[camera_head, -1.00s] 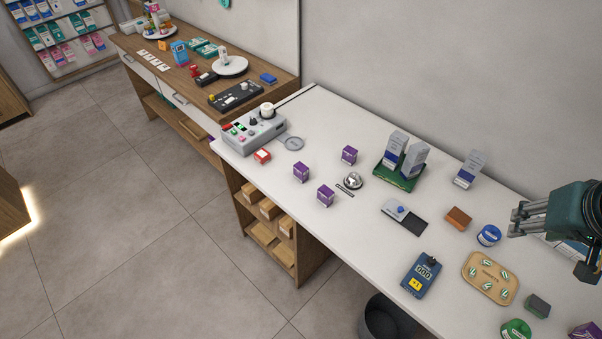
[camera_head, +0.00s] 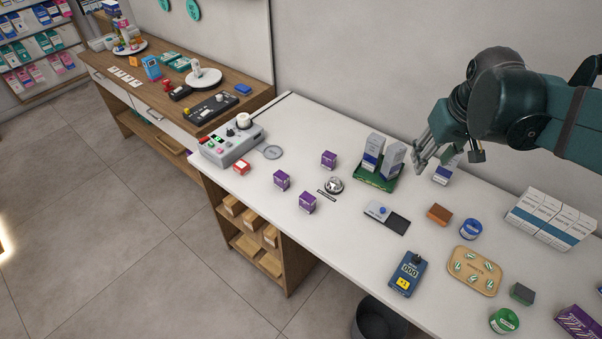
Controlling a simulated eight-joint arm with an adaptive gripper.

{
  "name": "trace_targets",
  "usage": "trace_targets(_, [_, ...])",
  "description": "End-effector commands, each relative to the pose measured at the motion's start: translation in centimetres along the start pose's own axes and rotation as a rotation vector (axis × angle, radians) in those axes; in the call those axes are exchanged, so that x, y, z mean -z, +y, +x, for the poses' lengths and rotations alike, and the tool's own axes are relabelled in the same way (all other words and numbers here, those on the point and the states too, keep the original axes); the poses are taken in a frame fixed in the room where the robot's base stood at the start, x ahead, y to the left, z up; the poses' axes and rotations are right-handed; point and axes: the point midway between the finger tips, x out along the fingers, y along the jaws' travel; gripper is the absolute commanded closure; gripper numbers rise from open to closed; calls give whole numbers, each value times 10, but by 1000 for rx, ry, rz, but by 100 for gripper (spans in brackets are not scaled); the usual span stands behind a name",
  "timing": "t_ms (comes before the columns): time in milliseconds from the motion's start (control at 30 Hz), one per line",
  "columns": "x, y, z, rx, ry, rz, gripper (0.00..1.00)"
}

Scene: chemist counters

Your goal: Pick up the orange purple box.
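Three small purple boxes with white lower labels stand on the white counter: one at the left (camera_head: 282,180), one nearer the front (camera_head: 308,203) and one farther back (camera_head: 329,160). A larger purple box with pale orange-yellow stripes (camera_head: 580,322) is at the bottom right corner, partly cut off by the picture edge. I cannot make out orange on the small boxes. My gripper (camera_head: 417,157) hangs above the back of the counter, right of the small boxes and well apart from them. Its fingers look spread and empty, and it partly covers a white-blue carton (camera_head: 444,172).
White-blue cartons (camera_head: 393,160) stand on a green tray (camera_head: 375,182) left of my gripper. A silver bell (camera_head: 334,185) stands beside the small purple boxes. A card terminal (camera_head: 408,273) and a tan tray (camera_head: 459,282) lie nearer the front. A grey device (camera_head: 232,141) stands at the left end.

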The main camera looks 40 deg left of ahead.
Motion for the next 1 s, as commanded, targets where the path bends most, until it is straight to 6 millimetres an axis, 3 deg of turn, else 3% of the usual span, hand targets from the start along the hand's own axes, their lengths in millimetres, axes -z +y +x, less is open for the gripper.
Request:
trace_targets(500, [85, -89, 68, 62, -72, -214, 62])
trace_targets(1000, [142, -199, 144, 117, -142, -423, 62])
